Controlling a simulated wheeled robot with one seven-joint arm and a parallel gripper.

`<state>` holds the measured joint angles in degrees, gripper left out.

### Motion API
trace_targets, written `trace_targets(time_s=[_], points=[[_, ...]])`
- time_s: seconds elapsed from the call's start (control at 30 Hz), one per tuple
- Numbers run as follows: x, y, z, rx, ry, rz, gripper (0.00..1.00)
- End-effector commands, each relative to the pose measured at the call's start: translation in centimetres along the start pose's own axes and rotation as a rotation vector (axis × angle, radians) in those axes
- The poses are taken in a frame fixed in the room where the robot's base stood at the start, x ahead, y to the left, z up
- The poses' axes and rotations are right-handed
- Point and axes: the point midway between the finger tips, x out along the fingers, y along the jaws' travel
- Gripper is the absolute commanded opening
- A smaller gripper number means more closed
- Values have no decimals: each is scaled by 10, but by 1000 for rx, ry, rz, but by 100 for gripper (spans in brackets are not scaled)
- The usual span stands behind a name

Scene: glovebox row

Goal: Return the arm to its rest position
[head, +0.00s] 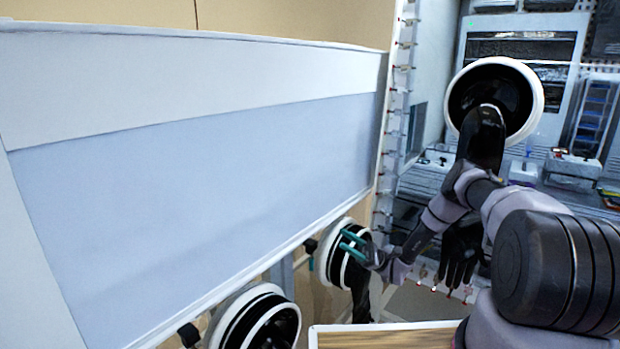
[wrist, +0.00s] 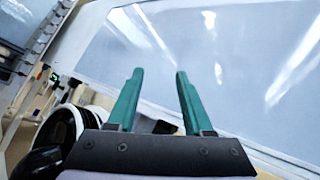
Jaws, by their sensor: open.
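My gripper (head: 353,245) is at the lower middle of the head view, at the end of my folded arm. Its two green fingers appear in front of a round glove port (head: 333,252) with a white ring; whether they touch it cannot be told. In the wrist view my gripper (wrist: 157,85) has its fingers apart with nothing between them. Beyond them is the pale glovebox window (wrist: 180,40).
The long glovebox panel (head: 190,165) fills the left. Another port (head: 258,322) is at the bottom. A port with a black glove (head: 497,97) is at the upper right, partly behind my arm. A wooden-topped surface (head: 385,337) lies at the bottom.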

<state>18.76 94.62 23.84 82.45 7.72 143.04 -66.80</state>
Motion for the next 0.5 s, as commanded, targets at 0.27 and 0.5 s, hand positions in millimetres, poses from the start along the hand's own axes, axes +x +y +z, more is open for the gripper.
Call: trace_targets(time_s=[0.27, 0.5], points=[[67, -19, 70, 6, 177, 430, 51], [109, -19, 127, -17, 382, 750, 51]])
